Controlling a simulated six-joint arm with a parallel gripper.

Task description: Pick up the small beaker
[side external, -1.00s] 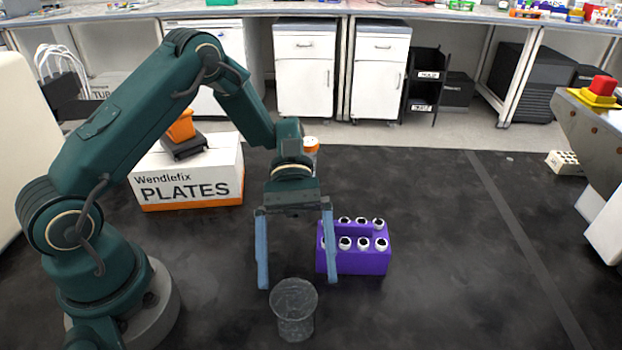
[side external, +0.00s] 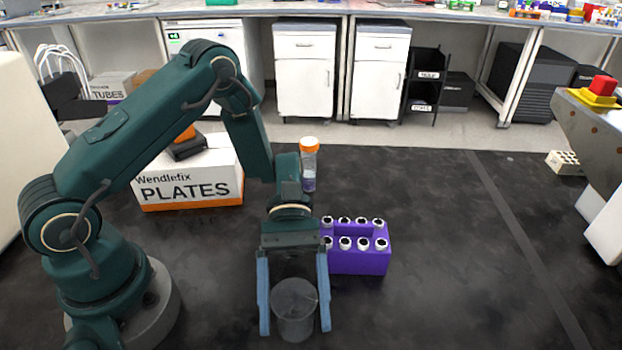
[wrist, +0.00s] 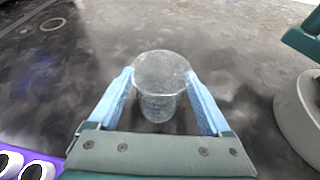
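The small beaker (side external: 295,312) is clear and stands upright on the dark bench, wider at the rim than at the base. My gripper (side external: 295,325) is lowered over it, with one blue finger on each side of the glass. In the wrist view the beaker (wrist: 160,85) shows between the two fingertips of my gripper (wrist: 160,80), its rim close to both. The fingers are wide apart. I cannot tell whether either one touches the glass.
A purple rack (side external: 358,262) with several white-capped vials stands just right of my gripper. An orange-capped tube (side external: 309,165) stands behind the wrist. A box marked PLATES (side external: 190,183) is at the back left.

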